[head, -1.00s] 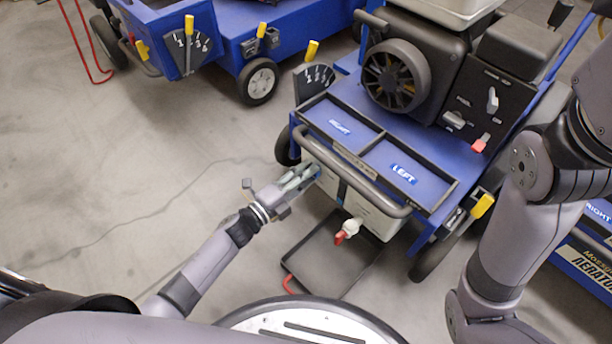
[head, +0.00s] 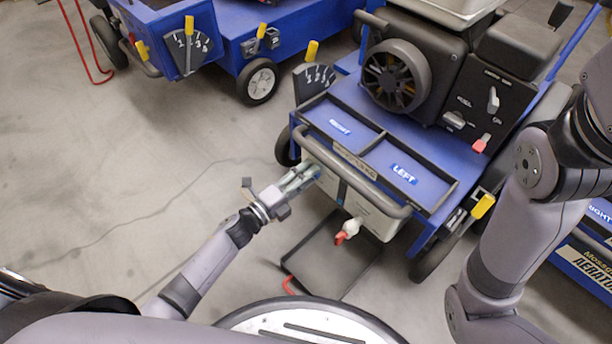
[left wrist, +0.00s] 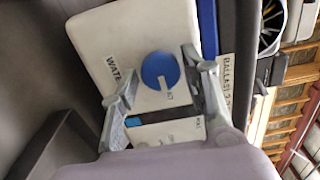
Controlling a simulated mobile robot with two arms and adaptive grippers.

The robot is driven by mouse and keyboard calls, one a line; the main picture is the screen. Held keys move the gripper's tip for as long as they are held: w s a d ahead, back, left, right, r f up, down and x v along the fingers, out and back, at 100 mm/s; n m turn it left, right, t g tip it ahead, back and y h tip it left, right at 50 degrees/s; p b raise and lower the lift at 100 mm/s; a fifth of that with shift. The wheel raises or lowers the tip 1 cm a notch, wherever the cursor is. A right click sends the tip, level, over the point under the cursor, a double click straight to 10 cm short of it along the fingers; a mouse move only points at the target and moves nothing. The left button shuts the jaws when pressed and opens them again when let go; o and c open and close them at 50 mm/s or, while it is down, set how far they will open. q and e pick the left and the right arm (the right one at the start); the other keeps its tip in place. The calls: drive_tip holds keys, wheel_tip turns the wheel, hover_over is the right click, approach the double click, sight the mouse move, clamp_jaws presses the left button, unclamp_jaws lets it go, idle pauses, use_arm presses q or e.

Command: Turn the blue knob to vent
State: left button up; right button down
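In the head view my left gripper (head: 306,178) is at the left front of the white tank (head: 370,214), under the cart's handle bar, and hides the knob. My right gripper is out of view.
The grey handle bar (head: 350,182) runs just above the tank. A red-tipped white valve (head: 347,230) sticks out to the right of my left gripper. A black drip tray (head: 325,258) lies on the floor below. Open floor is to the left.

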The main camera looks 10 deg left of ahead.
use_arm(q)
drive_tip(key=shift+o, duration=1.1)
drive_tip(key=v, duration=1.2)
drive_tip(key=shift+r, duration=0.1)
